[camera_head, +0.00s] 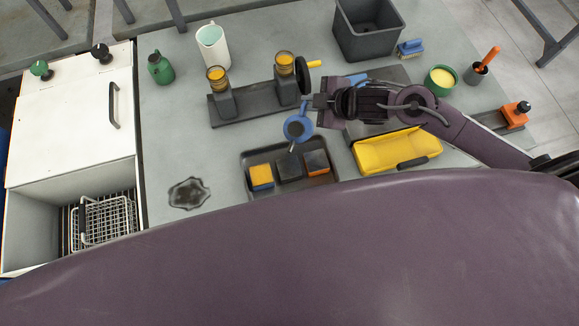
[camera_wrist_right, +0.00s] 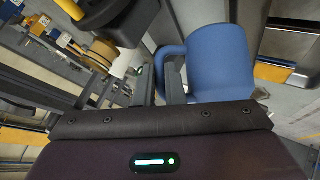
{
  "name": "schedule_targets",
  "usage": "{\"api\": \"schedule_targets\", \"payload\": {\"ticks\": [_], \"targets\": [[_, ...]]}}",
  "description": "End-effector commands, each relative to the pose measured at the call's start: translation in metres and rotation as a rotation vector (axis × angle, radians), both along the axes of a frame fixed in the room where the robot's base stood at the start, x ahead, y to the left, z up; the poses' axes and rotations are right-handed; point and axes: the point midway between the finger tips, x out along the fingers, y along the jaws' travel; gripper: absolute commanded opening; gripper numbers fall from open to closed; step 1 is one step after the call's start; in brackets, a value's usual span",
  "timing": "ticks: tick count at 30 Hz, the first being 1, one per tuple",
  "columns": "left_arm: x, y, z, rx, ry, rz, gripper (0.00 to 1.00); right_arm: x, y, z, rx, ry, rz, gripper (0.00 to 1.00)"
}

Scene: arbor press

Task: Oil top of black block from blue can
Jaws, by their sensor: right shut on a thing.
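The blue can (camera_head: 298,127) is held above the back edge of a dark tray (camera_head: 246,157). My right gripper (camera_head: 312,104) is shut on the can, and the wrist view shows its fingers (camera_wrist_right: 160,84) at the handle of the blue can (camera_wrist_right: 222,62). The can's thin spout points down toward the middle of the tray. The black block (camera_head: 289,167) sits there, just in front of the spout tip. I cannot tell the height gap or whether oil is flowing. My left gripper is out of view.
In the tray, a yellow-topped block (camera_head: 260,173) sits left of the black one and a dark block with an orange lower part (camera_head: 316,162) sits right. A yellow bin (camera_head: 395,150) stands to the right. The press (camera_head: 226,103) is behind. A dark stain (camera_head: 188,194) lies left.

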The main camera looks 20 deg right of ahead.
Motion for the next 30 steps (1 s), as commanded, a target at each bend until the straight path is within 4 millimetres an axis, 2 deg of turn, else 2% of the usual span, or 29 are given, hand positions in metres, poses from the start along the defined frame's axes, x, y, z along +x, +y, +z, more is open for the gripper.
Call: {"api": "schedule_targets", "payload": {"ticks": [6,30], "targets": [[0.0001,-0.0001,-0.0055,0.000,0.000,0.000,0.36,-0.0015,0.0016,0.0026,-0.020,-0.035,0.001,0.00],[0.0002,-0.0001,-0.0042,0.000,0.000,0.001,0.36,-0.0010,0.0013,0.0046,-0.023,-0.040,0.000,0.00]]}}
